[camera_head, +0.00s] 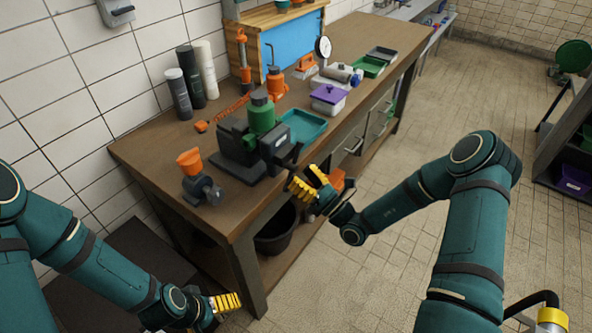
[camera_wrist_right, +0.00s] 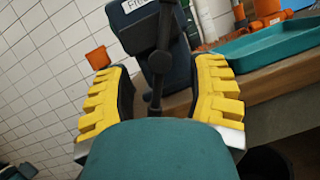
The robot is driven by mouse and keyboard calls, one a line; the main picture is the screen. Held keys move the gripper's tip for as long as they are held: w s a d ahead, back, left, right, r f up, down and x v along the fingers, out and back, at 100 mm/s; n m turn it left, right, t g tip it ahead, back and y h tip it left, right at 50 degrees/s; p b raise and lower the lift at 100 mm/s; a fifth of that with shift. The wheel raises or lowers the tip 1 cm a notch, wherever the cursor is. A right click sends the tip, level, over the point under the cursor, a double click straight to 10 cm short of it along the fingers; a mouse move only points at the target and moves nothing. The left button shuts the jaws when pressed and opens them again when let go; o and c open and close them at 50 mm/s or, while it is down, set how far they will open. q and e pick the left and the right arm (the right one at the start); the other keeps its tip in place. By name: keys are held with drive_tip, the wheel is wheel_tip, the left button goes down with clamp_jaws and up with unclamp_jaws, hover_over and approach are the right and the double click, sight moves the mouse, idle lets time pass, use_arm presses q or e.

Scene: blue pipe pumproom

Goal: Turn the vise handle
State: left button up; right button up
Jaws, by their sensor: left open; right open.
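The dark grey vise (camera_head: 240,143) stands at the front edge of the wooden workbench (camera_head: 158,158), with a green cylindrical part (camera_head: 261,115) at its jaws. In the right wrist view, the vise handle (camera_wrist_right: 155,92) is a thin dark upright bar with a rounded lower end. It shows between the two yellow fingers of my right gripper (camera_wrist_right: 162,78), with gaps on both sides. In the head view, my right gripper (camera_head: 309,183) is open just off the bench front, beside the vise. My left gripper (camera_head: 226,302) is open and empty, low in front of the bench's left end.
A black bucket (camera_head: 277,235) is under the bench.

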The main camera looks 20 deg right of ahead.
sight(289, 165)
drive_tip(key=shift+x, duration=1.3)
clamp_jaws()
drive_tip(key=m+h+p, duration=0.1)
drive_tip(key=m+p, duration=0.2)
drive_tip(key=shift+r+h+p, duration=0.15)
drive_tip(key=shift+h+p, duration=0.15)
drive_tip(key=shift+m+t+h+p, duration=0.4)
drive_tip(key=shift+m+h+p, duration=0.1)
drive_tip(key=shift+m+p, duration=0.35)
use_arm(q)
drive_tip(key=shift+t, duration=0.3)
drive_tip(key=r, duration=0.1)
drive_tip(key=w+r, duration=0.1)
drive_tip(key=r, duration=0.3)
drive_tip(key=shift+w+a, duration=0.15)
drive_tip(key=shift+w, duration=0.2)
drive_tip(key=shift+f, duration=0.1)
use_arm(e)
drive_tip(key=shift+f, duration=0.25)
unclamp_jaws()
